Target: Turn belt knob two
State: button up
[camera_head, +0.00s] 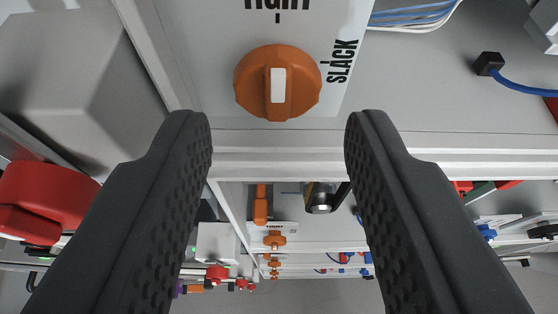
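An orange belt knob (250,84) is at the top middle, on a white label plate (215,45). Its white marker stands upright, in line with the tick under a word at the top edge that is partly cut off and looks like "TIGHT". "SLACK" is printed to its right. No number shows on it. My gripper (278,122) is open and empty. Its black fingers are spread wide, with the tips just below and on either side of the knob in the picture, apart from it. Smaller orange knobs (274,240) show further off, between the fingers.
A grey box (60,75) and a red part (40,200) stand at the left. Blue and white cables (415,14) and a black connector (488,64) with a blue cable are at the upper right. White frame bars (290,138) cross below the knob.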

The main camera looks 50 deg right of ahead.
jog(key=b+v, duration=0.1)
jog(key=v, duration=0.9)
jog(key=shift+s+a+b, duration=0.2)
jog(key=shift+a+b, duration=0.05)
jog(key=shift+b, duration=0.1)
jog(key=s+a+f+n+t+y+b, duration=0.1)
jog(key=s+a+n+t+y+b, duration=0.1)
jog(key=a, duration=0.7)
jog(key=s+a+f+n+t+y+b, duration=0.2)
jog(key=a+n+y+b, duration=0.2)
jog(key=a, duration=0.6)
jog(key=s+a+f+n+t+y+b, duration=0.1)
jog(key=s+a+n+t+y+b, duration=0.1)
jog(key=a, duration=0.7)
jog(key=shift+a+f+n+t+y+b, duration=0.2)
jog(key=shift+n+t+y+b, duration=0.2)
jog(key=shift+n+y, duration=0.6)
